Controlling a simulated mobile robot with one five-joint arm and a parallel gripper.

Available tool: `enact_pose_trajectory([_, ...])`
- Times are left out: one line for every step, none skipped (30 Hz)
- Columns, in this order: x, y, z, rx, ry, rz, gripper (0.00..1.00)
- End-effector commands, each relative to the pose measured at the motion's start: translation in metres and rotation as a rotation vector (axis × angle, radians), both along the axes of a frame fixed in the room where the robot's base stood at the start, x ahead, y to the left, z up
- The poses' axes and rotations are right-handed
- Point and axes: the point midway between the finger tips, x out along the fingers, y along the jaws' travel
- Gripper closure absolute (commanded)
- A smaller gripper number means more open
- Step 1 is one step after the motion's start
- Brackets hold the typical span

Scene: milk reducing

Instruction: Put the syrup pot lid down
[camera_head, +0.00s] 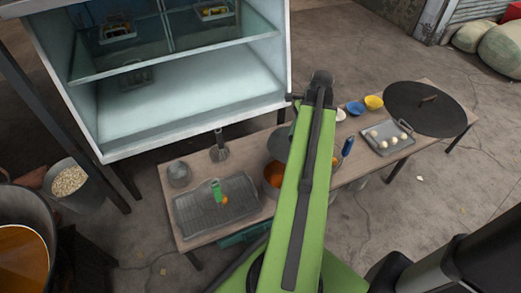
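A large dark round lid (440,118) with a small handle lies flat at the table's right end, partly past its back edge. A smaller grey disc (278,144), possibly a pot lid, shows just left of my arm, beside a pot with orange contents (273,176). My arm covers part of that pot, and I cannot tell whether the disc is held or resting. A large dark pot with orange liquid (22,258) stands at the lower left. Which lid is the syrup pot's is not clear. My gripper's fingers are hidden behind my raised green arm.
The wooden table (352,172) holds a wire rack tray (240,207), a metal cup (179,173), blue (355,108) and yellow (374,102) bowls, and a tray of pale balls (377,148). A glass-shelved cabinet (190,107) stands behind. A bucket (75,195) is at left.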

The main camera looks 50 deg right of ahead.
Motion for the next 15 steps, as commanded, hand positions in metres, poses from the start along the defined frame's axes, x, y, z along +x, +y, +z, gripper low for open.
enact_pose_trajectory([0.002, -0.002, -0.002, 0.000, 0.000, 0.000, 1.00])
enact_pose_trajectory([0.005, -0.003, -0.005, 0.000, 0.000, -0.001, 1.00])
enact_pose_trajectory([0.011, -0.007, -0.011, 0.000, -0.001, -0.001, 1.00])
enact_pose_trajectory([0.017, -0.010, -0.017, -0.001, 0.000, 0.000, 1.00])
enact_pose_trajectory([0.026, -0.013, -0.024, -0.001, 0.000, 0.000, 1.00])
enact_pose_trajectory([0.040, -0.019, -0.035, -0.001, 0.000, -0.001, 1.00])
enact_pose_trajectory([0.051, -0.022, -0.043, -0.001, 0.000, -0.001, 1.00])
enact_pose_trajectory([0.064, -0.026, -0.052, -0.001, 0.000, -0.002, 1.00])
enact_pose_trajectory([0.080, -0.030, -0.062, -0.001, 0.000, -0.002, 1.00])
enact_pose_trajectory([0.093, -0.032, -0.069, -0.002, 0.001, -0.003, 1.00])
enact_pose_trajectory([0.105, -0.034, -0.076, -0.001, 0.001, -0.004, 1.00])
enact_pose_trajectory([0.120, -0.036, -0.084, -0.001, 0.000, -0.005, 1.00])
enact_pose_trajectory([0.131, -0.037, -0.089, -0.002, -0.001, -0.006, 1.00])
enact_pose_trajectory([0.141, -0.037, -0.094, -0.002, -0.001, -0.006, 1.00])
enact_pose_trajectory([0.153, -0.038, -0.099, -0.001, 0.000, -0.008, 1.00])
